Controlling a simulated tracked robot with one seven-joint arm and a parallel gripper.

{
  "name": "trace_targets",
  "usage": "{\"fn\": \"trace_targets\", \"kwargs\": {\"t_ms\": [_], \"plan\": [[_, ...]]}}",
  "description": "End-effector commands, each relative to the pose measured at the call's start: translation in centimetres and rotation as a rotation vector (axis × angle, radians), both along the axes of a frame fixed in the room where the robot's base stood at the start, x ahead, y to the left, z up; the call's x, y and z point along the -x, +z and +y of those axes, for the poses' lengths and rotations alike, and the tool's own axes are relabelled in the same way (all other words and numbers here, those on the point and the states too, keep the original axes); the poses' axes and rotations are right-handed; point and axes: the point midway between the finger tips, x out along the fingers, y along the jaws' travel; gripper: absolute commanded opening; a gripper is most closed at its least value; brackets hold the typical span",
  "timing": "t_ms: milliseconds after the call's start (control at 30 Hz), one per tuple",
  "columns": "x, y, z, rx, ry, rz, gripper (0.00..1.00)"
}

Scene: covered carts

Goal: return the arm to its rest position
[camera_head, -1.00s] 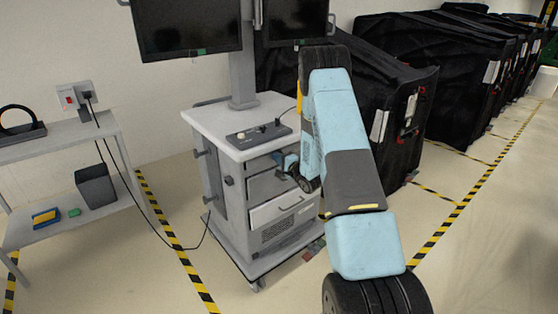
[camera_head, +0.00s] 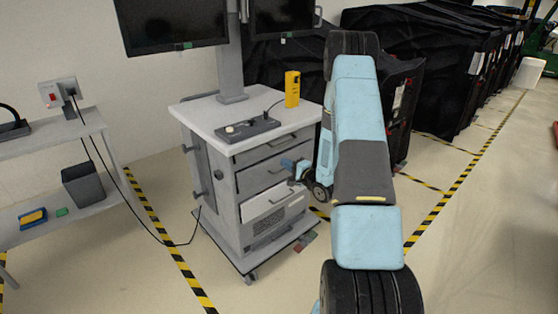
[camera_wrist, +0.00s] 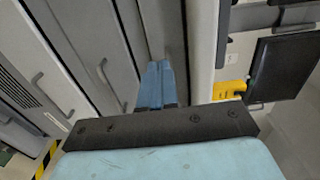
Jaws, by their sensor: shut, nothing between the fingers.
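My arm (camera_head: 362,140) reaches forward toward the cart's right side in the head view. My gripper (camera_head: 286,164) is small there, in front of the cart's upper drawers. In the wrist view my gripper (camera_wrist: 158,72) shows as two blue fingers lying together, with nothing between them. The grey drawer fronts with handles (camera_wrist: 103,70) are close to the fingers; I cannot tell whether they touch. The grey-white cart (camera_head: 205,107) carries several drawers. A lower, paler drawer (camera_head: 262,209) seems to stick out slightly.
A yellow device (camera_head: 292,89) and a black control box (camera_head: 253,129) are on the cart top, below two monitors (camera_head: 172,22). Black covered carts (camera_head: 430,60) stand behind my arm. A shelf (camera_head: 70,128) with a bin is at left. Floor at right is clear.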

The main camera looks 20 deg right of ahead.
Motion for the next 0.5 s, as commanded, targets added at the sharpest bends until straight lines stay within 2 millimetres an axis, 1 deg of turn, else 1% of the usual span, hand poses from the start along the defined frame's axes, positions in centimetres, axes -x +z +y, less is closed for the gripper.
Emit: {"fn": "trace_targets", "kwargs": {"t_ms": [100,233,367,467,500], "plan": [[1.0,0.0,-0.3,-0.001,0.001,0.001,0.0],[1.3,0.0,-0.4,0.0,0.001,0.0,0.0],[1.3,0.2,-0.3,0.01,0.001,0.001,0.0],[0.9,1.1,-0.2,0.056,-0.004,0.009,0.0],[0.6,1.7,-0.1,0.088,-0.008,0.014,0.0]]}}
